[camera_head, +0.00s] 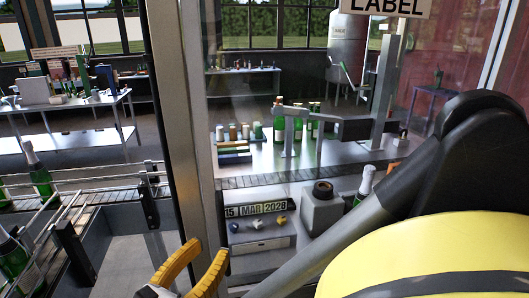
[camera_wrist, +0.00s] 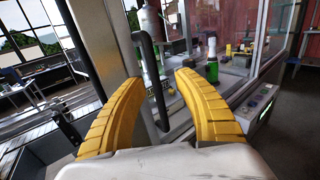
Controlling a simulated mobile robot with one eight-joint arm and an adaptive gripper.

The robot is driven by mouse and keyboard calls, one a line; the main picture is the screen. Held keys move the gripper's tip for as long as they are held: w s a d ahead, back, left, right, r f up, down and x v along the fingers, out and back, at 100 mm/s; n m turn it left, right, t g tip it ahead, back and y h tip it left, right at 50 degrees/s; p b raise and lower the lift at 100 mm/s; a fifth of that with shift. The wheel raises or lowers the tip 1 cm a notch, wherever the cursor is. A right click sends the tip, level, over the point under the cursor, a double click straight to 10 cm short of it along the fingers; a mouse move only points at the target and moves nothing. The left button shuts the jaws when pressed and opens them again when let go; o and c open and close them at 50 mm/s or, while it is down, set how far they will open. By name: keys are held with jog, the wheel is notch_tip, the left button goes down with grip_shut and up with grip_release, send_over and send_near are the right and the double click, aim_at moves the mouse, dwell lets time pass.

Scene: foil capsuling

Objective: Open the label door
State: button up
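The label door is a glass pane in a grey metal frame (camera_head: 172,90) under a "LABEL" sign (camera_head: 385,6) in the head view. Its frame also shows in the wrist view (camera_wrist: 92,40). A black vertical bar handle (camera_wrist: 150,78) stands beside the frame in the wrist view; I cannot make it out in the head view. My gripper (camera_wrist: 160,78) has its yellow fingers spread, with the handle between them in the picture. Whether they touch it is unclear. In the head view my gripper (camera_head: 208,248) is low, near the frame's foot. The door looks shut.
Behind the glass are a date plate (camera_head: 256,209), a grey block with a dark round top (camera_head: 323,204), and green bottles (camera_head: 279,125). A conveyor with rails and bottles (camera_head: 40,180) runs at left. A control panel (camera_wrist: 258,102) is at right in the wrist view.

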jog(key=shift+b+v, duration=0.3)
jog(key=shift+v, duration=2.2)
jog(key=shift+d, duration=0.1)
